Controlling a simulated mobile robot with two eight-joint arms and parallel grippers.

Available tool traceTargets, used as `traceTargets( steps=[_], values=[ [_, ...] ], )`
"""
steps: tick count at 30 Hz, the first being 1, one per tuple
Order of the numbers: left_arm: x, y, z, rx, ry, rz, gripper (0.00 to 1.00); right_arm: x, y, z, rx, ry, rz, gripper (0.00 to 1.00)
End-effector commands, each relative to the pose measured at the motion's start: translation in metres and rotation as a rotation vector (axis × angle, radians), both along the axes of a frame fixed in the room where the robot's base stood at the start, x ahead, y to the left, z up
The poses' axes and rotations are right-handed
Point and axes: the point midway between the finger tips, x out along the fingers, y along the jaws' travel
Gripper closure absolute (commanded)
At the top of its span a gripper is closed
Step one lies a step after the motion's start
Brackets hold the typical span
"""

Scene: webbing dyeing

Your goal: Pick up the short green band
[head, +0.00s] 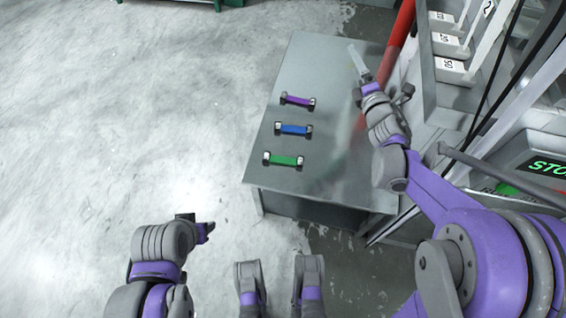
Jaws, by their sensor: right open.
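The short green band (283,160) lies on the grey metal table (322,65), near its front left corner, with a dark and pale metal end piece on each side. My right gripper (382,93) is over the right side of the table, open, up and to the right of the green band and well apart from it. My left gripper (197,226) is low over the floor, left of the table and below the green band. Its fingers are small and partly hidden, so I cannot tell its opening.
A blue band (293,129) and a purple band (297,100) lie behind the green one in a column. A pale upright piece (358,61) shows just beyond my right gripper. A red post (402,28) and racks with numbered labels (447,65) stand right. The floor left is clear.

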Motion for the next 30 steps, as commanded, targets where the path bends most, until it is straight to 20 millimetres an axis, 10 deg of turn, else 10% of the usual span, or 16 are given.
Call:
traceTargets(
  steps=[7, 18, 30],
  values=[
    [0.001, 0.0, -0.005, 0.0, 0.002, 0.0, 0.5, 0.02, 0.037, -0.101, -0.684, -0.237, 0.496, 0.07],
    [0.001, 0.0, -0.011, 0.0, 0.004, 0.0, 0.5, -0.076, 0.033, -0.304, -1.178, -0.529, 1.187, 0.07],
    [0.002, 0.0, -0.019, 0.0, 0.006, 0.0, 0.5, -0.089, 0.06, -0.345, -1.204, -0.577, 1.291, 0.07]
  ],
)
